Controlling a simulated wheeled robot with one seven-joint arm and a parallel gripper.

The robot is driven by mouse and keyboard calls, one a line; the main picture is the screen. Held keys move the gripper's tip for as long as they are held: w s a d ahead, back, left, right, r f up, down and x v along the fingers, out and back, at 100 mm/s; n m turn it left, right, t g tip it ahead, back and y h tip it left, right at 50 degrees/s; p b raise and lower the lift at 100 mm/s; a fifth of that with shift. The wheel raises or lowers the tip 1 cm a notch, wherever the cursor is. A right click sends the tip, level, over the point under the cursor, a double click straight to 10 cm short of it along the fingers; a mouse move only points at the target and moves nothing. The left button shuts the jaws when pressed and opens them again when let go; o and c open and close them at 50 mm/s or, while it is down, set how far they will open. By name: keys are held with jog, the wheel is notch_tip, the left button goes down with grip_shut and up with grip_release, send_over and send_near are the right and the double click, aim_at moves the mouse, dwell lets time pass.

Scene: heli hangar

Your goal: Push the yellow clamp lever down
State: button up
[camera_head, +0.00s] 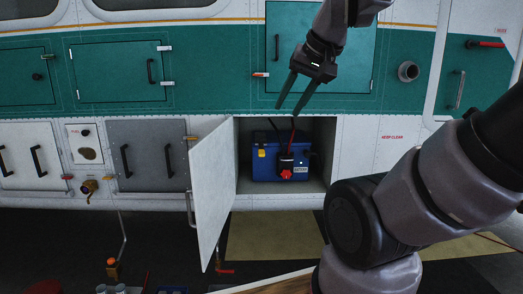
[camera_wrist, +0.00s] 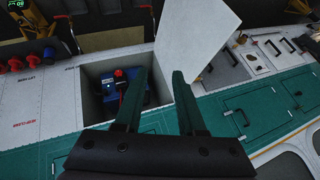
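A blue battery (camera_head: 272,170) sits inside an open compartment in the white lower hull. A small yellow piece (camera_head: 262,153), apparently the clamp lever, is on its upper left front; its exact pose is too small to tell. In the wrist view the battery (camera_wrist: 124,76) is partly hidden behind one finger, and I cannot make out the yellow piece. My gripper (camera_head: 287,108) is open and empty, in front of and above the compartment. In the wrist view its fingers (camera_wrist: 158,71) are well apart, touching nothing.
A white door (camera_head: 212,190) stands open at the compartment's left. A red knob (camera_head: 286,174) on a dark connector with a red cable is on the battery's front. Closed green hatches (camera_head: 117,72) line the wall above. A wooden edge (camera_head: 270,285) shows at the bottom.

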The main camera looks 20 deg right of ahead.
jog(key=shift+w, duration=0.45)
grip_shut()
jog(key=w+d+f+t+h, duration=0.1)
jog(key=w+f, duration=0.4)
jog(key=w, duration=0.7)
jog(key=w+d+f+t+h, duration=0.1)
jog(key=w+f, duration=0.5)
jog(key=w, duration=0.6)
jog(key=w+d+f+n+t+h, duration=0.1)
jog(key=w+d+f+h, duration=0.2)
jog(key=w, duration=0.9)
notch_tip(320, 180, down, 3)
jog(key=shift+w+d+r, duration=0.2)
jog(key=shift+w+d, duration=0.05)
jog(key=shift+w, duration=0.1)
